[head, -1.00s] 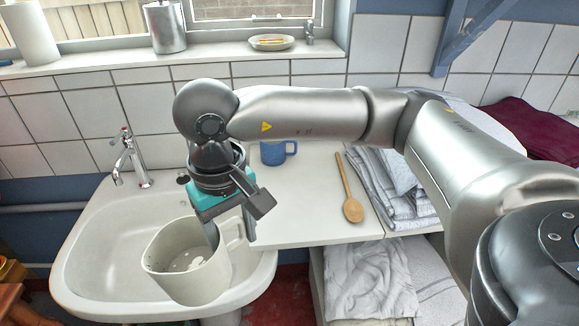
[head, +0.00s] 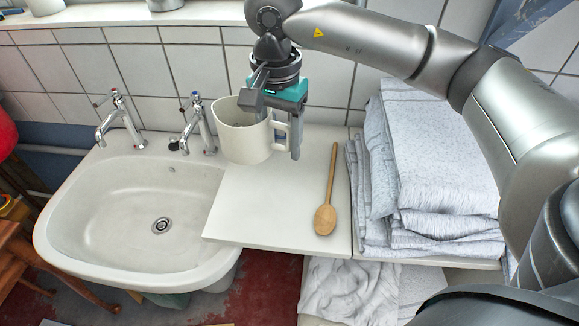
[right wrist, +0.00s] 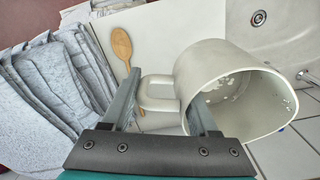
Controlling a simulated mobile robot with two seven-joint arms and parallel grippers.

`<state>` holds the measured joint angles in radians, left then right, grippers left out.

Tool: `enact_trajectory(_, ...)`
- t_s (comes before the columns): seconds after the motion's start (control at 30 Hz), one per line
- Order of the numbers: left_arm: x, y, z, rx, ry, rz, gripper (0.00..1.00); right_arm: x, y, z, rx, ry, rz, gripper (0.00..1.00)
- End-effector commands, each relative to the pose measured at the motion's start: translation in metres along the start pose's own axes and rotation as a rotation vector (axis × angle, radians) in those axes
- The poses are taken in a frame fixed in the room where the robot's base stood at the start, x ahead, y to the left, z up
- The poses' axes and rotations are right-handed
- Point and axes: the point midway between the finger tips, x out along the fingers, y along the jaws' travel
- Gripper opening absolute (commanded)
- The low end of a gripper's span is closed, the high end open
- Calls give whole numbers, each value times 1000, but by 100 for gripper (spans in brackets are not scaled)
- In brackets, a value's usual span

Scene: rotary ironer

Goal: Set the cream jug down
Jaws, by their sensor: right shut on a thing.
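The cream jug (head: 242,138) is upright at the back left of the white board beside the sink, its handle to the right. My right gripper (head: 280,132) is shut on it from above, with one finger outside by the handle and the other at its mouth. In the right wrist view the jug (right wrist: 222,85) shows its open mouth, with pale specks inside, and its handle between the fingers. Whether its base touches the white board (head: 262,205) I cannot tell. My left gripper is not in view.
A wooden spoon (head: 328,195) lies on the board, right of the jug. Folded striped cloths (head: 425,170) are stacked farther right. The sink (head: 120,215) with two taps (head: 200,125) is at left. The front middle of the board is clear.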

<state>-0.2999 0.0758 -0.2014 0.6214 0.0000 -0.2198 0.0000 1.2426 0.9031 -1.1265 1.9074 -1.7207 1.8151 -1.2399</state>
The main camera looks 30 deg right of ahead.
Motion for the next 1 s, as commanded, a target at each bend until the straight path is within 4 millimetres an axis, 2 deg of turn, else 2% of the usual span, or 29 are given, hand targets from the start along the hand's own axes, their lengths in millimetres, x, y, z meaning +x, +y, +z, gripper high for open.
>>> enact_trajectory(0.1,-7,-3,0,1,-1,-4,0,-12,-2,-21,262,-2,0,0)
enact_trajectory(0.3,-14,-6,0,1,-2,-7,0,-24,-2,-48,639,-11,7,0)
enact_trajectory(0.43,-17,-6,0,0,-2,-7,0,-28,-1,-60,800,-14,12,0)
enact_trajectory(0.6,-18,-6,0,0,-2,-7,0,-27,0,-66,896,-17,16,0)
enact_trajectory(0.67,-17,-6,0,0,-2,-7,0,-21,0,-66,906,-16,17,0)
enact_trajectory(0.77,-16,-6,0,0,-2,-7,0,0,1,-66,908,-16,22,0)
enact_trajectory(1.0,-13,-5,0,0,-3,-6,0,62,1,-64,906,-16,22,0)
